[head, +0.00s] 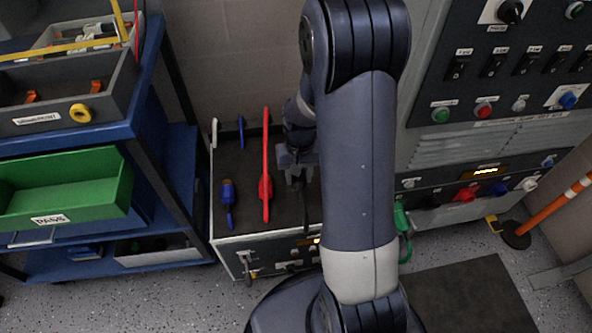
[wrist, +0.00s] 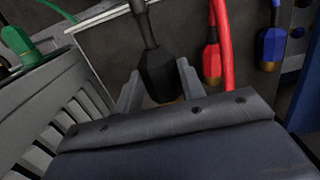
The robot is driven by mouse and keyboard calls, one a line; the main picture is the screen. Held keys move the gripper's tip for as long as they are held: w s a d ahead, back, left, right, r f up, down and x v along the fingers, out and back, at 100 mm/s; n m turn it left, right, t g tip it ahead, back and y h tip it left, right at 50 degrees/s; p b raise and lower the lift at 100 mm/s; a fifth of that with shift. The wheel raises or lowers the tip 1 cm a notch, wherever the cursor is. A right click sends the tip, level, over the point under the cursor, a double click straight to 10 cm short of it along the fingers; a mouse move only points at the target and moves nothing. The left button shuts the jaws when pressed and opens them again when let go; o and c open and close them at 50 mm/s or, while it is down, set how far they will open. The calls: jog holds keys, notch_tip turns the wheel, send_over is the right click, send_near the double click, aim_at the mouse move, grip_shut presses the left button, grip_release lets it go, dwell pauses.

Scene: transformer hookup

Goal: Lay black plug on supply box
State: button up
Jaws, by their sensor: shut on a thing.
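My gripper (head: 298,172) is shut on the black plug, which sits between the two fingers in the wrist view (wrist: 158,68). Its cable runs away toward the top of that view. In the head view my gripper is over the right part of the dark top of the supply box (head: 243,215), and my arm hides part of the box. I cannot tell whether the black plug touches the top. A red plug (head: 265,188) and a blue plug (head: 228,190) lie on the box, left of my gripper. They also show in the wrist view.
A blue cart (head: 180,150) with a green bin (head: 70,190) stands at the left. A control cabinet (head: 440,150) stands at the right, with a green plug (head: 401,218) by its lower edge. An orange-and-white pole (head: 555,208) leans at far right.

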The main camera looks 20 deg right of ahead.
jog(key=w+f+b, duration=0.1)
jog(key=f, duration=0.1)
jog(key=w+f+b, duration=0.2)
jog(key=w+d+f+b, duration=0.1)
jog(key=w+f, duration=0.1)
jog(key=shift+f+b, duration=0.25)
jog(key=shift+b, duration=0.15)
jog(key=shift+f+b, duration=0.7)
jog(key=shift+f, duration=0.5)
jog(key=shift+s, duration=0.1)
jog(key=o, duration=1.2)
jog(key=r+p, duration=0.1)
jog(key=r, duration=0.2)
jog(key=r+p, duration=0.1)
jog(key=r, duration=0.3)
jog(key=r+p, duration=0.1)
jog(key=r, duration=0.2)
jog(key=shift+w+d+r+p, duration=0.2)
jog(key=shift+w+r+p, duration=0.1)
jog(key=shift+r+p, duration=0.1)
